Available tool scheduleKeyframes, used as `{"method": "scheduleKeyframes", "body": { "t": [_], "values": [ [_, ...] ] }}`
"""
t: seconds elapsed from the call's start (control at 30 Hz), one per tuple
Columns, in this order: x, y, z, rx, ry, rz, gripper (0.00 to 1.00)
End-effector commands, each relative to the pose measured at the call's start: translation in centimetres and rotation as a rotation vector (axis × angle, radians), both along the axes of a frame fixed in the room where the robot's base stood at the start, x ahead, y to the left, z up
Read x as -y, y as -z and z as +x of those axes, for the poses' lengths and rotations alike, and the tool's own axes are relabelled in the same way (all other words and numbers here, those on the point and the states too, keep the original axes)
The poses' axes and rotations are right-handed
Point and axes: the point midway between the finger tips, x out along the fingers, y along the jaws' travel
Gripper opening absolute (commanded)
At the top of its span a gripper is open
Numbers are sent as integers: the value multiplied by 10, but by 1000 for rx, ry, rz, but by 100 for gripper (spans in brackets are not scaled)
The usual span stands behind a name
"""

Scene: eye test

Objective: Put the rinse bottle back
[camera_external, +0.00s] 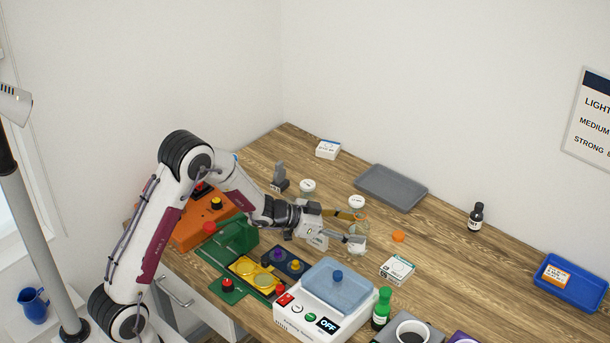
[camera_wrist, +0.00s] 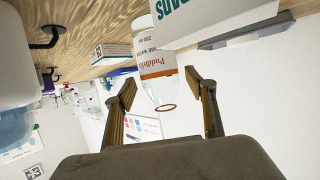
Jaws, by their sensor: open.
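The rinse bottle is most likely the clear bottle (camera_external: 359,242) standing on the wooden table in the external view. In the wrist view this bottle (camera_wrist: 156,65) has a white label with orange lettering and an orange-brown ring at its mouth. The wrist picture is turned over, with the table at the top. My gripper (camera_external: 360,227) is open, with its fingers around the bottle's upper part. In the wrist view my gripper (camera_wrist: 162,92) shows one finger on each side of the bottle, with gaps. Part of the bottle is hidden by a finger in the external view.
A small orange piece (camera_external: 398,236) and a white box (camera_external: 397,269) lie right of the bottle. A scale (camera_external: 310,315), a green bottle (camera_external: 381,309) and a grey tray (camera_external: 372,190) are nearby.

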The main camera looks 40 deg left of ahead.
Motion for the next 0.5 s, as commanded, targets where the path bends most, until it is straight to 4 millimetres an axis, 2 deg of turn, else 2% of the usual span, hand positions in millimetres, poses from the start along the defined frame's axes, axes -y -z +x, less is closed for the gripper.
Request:
{"method": "scheduleKeyframes", "body": {
  "t": [0.5],
  "values": [
    [-39, -27, -49, 1, -3, 1, 56]
  ]
}}
